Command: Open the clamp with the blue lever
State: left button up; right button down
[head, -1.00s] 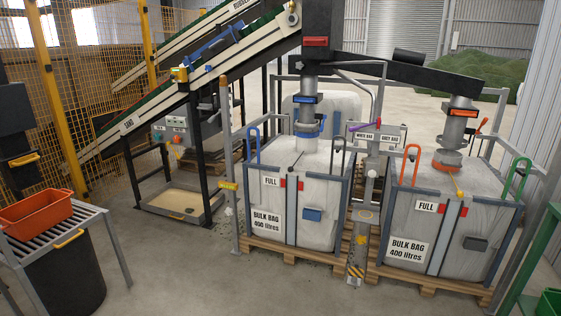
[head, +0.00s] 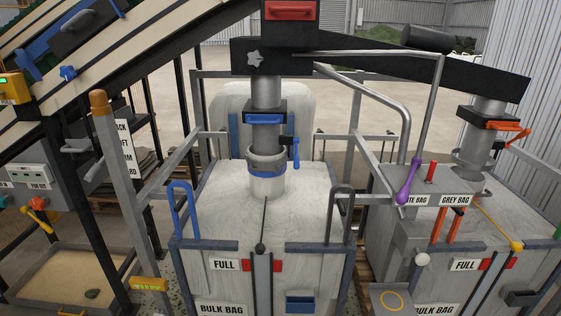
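The clamp (head: 267,159) is a grey ring around the lower end of a vertical metal spout, above the white neck (head: 267,187) of the left bulk bag (head: 228,212). A blue lever (head: 295,153) stands upright at the clamp's right side, close to the spout. A blue band (head: 268,173) runs round the neck just below the ring. I cannot tell the latch's state from the picture. Neither of my grippers is in view.
A blue handle (head: 264,120) sits on the spout above the clamp. A blue hoop (head: 181,209) and a dark hoop (head: 341,205) rise at the bag's front corners. The right bag's spout (head: 474,145) has an orange lever (head: 518,137). A purple-handled lever (head: 405,184) stands between them.

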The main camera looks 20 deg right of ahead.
aim_at(296, 156)
jog(key=z, duration=0.1)
jog(key=i, duration=1)
jog(key=z, duration=0.1)
